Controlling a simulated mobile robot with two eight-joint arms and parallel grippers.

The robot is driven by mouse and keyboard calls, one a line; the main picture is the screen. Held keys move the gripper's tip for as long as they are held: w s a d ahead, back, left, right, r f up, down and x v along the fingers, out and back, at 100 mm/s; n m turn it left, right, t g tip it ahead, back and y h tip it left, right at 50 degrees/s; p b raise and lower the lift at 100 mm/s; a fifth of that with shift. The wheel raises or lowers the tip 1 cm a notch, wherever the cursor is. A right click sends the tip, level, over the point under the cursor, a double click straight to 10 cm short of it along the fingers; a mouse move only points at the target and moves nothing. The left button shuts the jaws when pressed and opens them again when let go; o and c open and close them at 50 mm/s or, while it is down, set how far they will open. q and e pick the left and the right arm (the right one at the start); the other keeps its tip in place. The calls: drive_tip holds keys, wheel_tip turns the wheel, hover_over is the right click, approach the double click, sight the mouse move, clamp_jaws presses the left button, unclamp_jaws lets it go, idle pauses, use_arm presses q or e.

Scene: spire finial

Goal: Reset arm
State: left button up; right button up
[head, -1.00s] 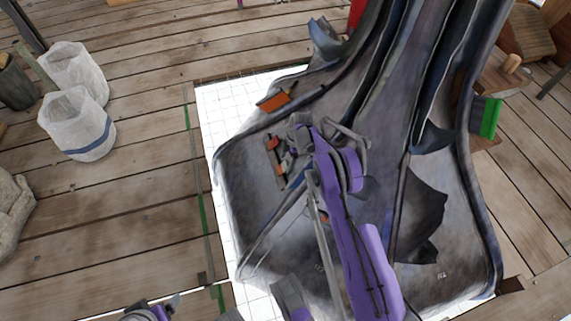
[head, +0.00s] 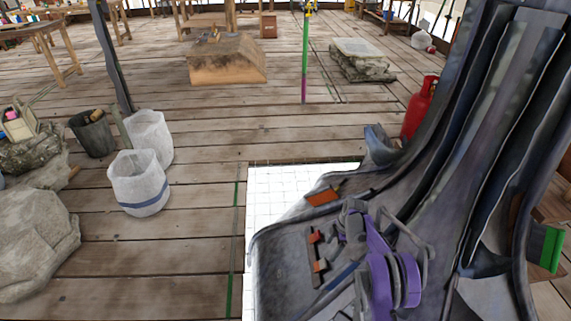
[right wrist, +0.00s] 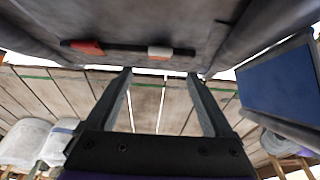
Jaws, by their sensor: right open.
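My right gripper (head: 352,222) is at the end of my purple right arm, over the hollow of a large dark grey curved structure (head: 430,190). In the right wrist view, its two dark fingers (right wrist: 162,80) stand wide apart with nothing between them. A similar bar (right wrist: 125,48) shows beyond the fingertips in the right wrist view. I cannot tell whether the gripper touches the structure. My left gripper is out of view.
Two white buckets (head: 139,185) and a dark bin (head: 93,134) stand left on the plank floor. A red gas cylinder (head: 419,108) stands behind the structure. A wooden block (head: 227,60) and a stone slab (head: 361,62) are farther back. Floor between is mostly clear.

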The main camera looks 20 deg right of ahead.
drive_tip(key=s+a+r+m+t+h, duration=0.1)
drive_tip(key=s+a+r+m, duration=0.4)
drive_tip(key=r, duration=0.6)
drive_tip(key=s+a+r+m+h, duration=0.1)
drive_tip(key=s+a+r+m, duration=0.1)
drive_tip(key=s+a+r, duration=0.55)
drive_tip(key=s+a+r+m+t, duration=0.1)
drive_tip(key=s+a+r+m, duration=0.15)
drive_tip(key=s, duration=0.55)
drive_tip(key=s+a+r+m+t, duration=0.1)
drive_tip(key=s+a+m, duration=0.2)
drive_tip(key=s, duration=0.4)
drive_tip(key=s+a+r+m+t, duration=0.1)
drive_tip(key=s+a+r+m, duration=0.15)
drive_tip(key=s, duration=0.55)
use_arm(q)
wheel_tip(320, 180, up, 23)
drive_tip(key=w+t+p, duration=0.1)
drive_tip(key=p, duration=1.8)
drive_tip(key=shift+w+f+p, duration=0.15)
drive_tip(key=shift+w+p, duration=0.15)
drive_tip(key=shift+p, duration=0.1)
use_arm(e)
wheel_tip(320, 180, up, 22)
drive_tip(key=w, duration=0.1)
drive_tip(key=shift+w+t+h, duration=0.4)
drive_tip(key=shift+d, duration=0.15)
